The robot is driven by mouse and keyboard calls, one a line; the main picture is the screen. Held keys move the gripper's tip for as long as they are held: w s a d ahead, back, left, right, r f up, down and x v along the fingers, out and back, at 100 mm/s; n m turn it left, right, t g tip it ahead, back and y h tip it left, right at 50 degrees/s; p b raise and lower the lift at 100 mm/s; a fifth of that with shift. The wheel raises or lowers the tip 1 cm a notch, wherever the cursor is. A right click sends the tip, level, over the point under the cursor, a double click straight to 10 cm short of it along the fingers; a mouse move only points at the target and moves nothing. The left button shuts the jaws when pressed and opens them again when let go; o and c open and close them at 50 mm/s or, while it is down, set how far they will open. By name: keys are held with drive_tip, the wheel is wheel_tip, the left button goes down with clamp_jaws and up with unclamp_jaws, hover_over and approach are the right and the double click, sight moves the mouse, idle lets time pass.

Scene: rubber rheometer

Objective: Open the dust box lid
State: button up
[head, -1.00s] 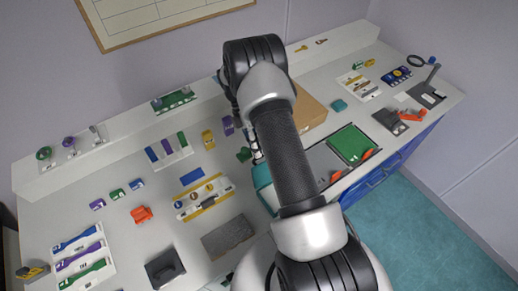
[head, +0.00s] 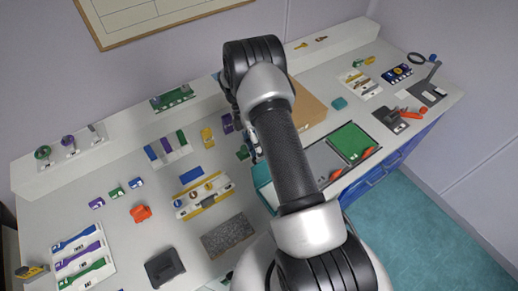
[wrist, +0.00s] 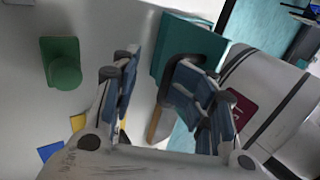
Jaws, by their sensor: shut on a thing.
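A teal box (head: 262,186), which I take for the dust box, is partly hidden behind my arm in the head view. In the wrist view a teal panel, seemingly its lid (wrist: 198,45), lies beyond my fingers with a dark looped handle (wrist: 172,70). My gripper (wrist: 155,75) has its fingers on either side of this handle and appears shut on it. The exact contact is partly hidden by the right finger. In the head view my gripper (head: 253,142) is mostly hidden behind my arm.
A green knobbed piece (wrist: 62,68) stands left of the fingers in the wrist view. A brown box (head: 310,108) stands behind my arm. A green board (head: 350,142) lies to the right near the bench edge, and a rack with rings (head: 205,192) to the left.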

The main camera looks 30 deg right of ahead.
drive_tip(key=shift+w, duration=0.2)
drive_tip(key=v, duration=1.1)
drive_tip(key=shift+w+r, duration=0.15)
drive_tip(key=shift+r, duration=0.25)
